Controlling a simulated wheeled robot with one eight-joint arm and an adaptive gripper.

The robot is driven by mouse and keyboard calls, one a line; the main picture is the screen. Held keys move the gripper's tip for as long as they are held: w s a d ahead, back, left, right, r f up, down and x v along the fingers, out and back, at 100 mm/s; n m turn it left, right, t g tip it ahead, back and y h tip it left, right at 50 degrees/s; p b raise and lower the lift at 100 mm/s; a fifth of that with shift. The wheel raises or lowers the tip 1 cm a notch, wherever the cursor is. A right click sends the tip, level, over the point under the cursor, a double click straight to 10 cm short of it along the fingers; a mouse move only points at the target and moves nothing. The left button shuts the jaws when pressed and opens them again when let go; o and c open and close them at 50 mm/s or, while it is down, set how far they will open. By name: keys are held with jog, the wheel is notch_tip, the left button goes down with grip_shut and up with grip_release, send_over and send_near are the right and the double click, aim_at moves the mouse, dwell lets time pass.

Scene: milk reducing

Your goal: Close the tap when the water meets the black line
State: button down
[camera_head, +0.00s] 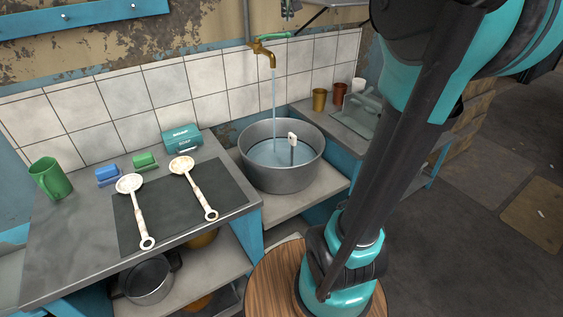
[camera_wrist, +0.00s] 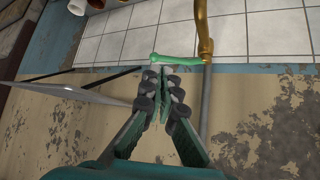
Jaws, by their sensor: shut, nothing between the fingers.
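The brass tap (camera_head: 262,51) sticks out from the tiled wall in the head view, with a green lever handle (camera_head: 273,37) on top. A thin water stream (camera_head: 274,100) falls from it into a round grey metal pot (camera_head: 283,181). Water (camera_head: 268,153) stands in the pot, and a dark line runs along the inner wall close to the water's edge. I cannot tell whether they touch. In the wrist view, my gripper (camera_wrist: 165,72) is shut and empty, its fingertips close to the green handle (camera_wrist: 178,60) beside the brass tap (camera_wrist: 203,28). Contact is unclear.
A white-topped object (camera_head: 292,139) stands in the pot. Two slotted spoons (camera_head: 193,187) lie on a dark mat on the left counter, near a green mug (camera_head: 50,178) and a teal box (camera_head: 182,139). Cups (camera_head: 319,99) stand right of the pot.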

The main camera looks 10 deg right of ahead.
aim_at(281, 35)
jog(key=shift+n+t+y, duration=0.4)
jog(key=shift+n+y, duration=0.3)
jog(key=shift+n, duration=0.2)
jog(key=x, duration=1.2)
jog(key=shift+a+f, duration=0.15)
jog(key=shift+f, duration=0.3)
jog(key=shift+w+r, duration=0.1)
jog(key=shift+w, duration=0.4)
